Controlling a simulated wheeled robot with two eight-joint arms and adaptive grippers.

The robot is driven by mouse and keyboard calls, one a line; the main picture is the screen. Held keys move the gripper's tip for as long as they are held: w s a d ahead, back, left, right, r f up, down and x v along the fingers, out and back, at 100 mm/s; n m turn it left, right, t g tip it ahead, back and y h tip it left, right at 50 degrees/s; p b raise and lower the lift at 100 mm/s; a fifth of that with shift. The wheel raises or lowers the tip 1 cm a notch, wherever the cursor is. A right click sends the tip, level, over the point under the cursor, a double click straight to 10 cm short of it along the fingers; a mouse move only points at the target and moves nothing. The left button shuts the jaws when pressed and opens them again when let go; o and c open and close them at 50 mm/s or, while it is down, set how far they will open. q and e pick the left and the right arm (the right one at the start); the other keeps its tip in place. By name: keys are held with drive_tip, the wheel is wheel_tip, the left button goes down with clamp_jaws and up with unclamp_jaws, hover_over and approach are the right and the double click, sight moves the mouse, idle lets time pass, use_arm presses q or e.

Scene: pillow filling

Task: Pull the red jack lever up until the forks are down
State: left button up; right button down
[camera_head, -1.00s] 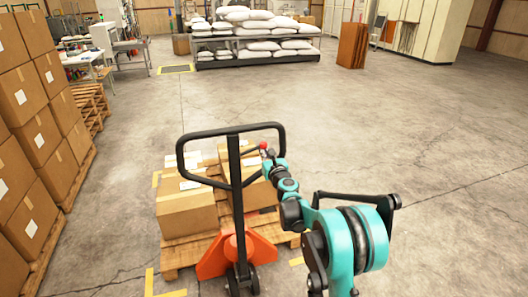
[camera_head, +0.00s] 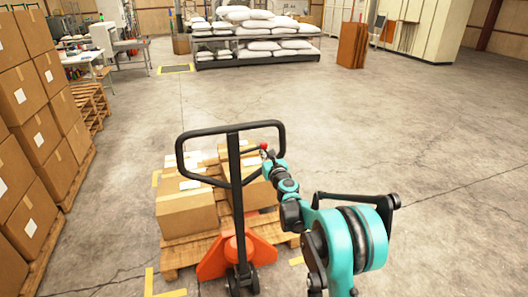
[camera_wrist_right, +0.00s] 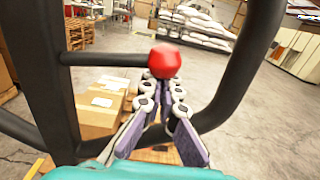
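The pallet jack's black loop handle (camera_head: 234,190) stands upright above its orange base (camera_head: 241,255). The red jack lever shows as a small red knob (camera_head: 263,146) inside the loop's right side. In the right wrist view the red knob (camera_wrist_right: 165,62) sits at the end of a black rod coming from the left. My right gripper (camera_head: 267,158) is right at the knob. In the wrist view its purple-padded fingers (camera_wrist_right: 164,84) converge just below the knob; whether they grip or only touch it is unclear. The forks are hidden under the pallet. My left gripper is not in view.
Cardboard boxes (camera_head: 187,212) sit on a wooden pallet (camera_head: 178,254) behind the jack. Stacked boxes (camera_head: 38,135) line the left side. A rack of white sacks (camera_head: 258,62) stands at the back. The floor to the right is open.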

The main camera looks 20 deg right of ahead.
drive_tip(key=shift+f+b, duration=0.8)
drive_tip(key=shift+f, duration=0.4)
drive_tip(key=s, duration=1.3)
drive_tip(key=shift+d+b, duration=0.2)
drive_tip(key=shift+b, duration=0.2)
drive_tip(key=s+a+r+n+g+y, duration=0.1)
drive_tip(key=s+a+n+g+y, duration=0.1)
drive_tip(key=s+a+n, duration=0.65)
drive_tip(key=s+a+n+g+y, duration=0.25)
drive_tip(key=s+n, duration=0.35)
drive_tip(key=n, duration=0.5)
drive_tip(key=s+d+f+n+g+h, duration=0.2)
drive_tip(key=s+f+n, duration=0.3)
drive_tip(key=s+n, duration=0.3)
drive_tip(key=s+d+f+n+g+h, duration=0.2)
drive_tip(key=s+n, duration=0.6)
drive_tip(key=s, duration=0.5)
wheel_tip(320, 180, down, 3)
drive_tip(key=shift+s+r+g+h, duration=0.1)
drive_tip(key=shift+s+g+h, duration=0.35)
drive_tip(key=shift+g, duration=0.8)
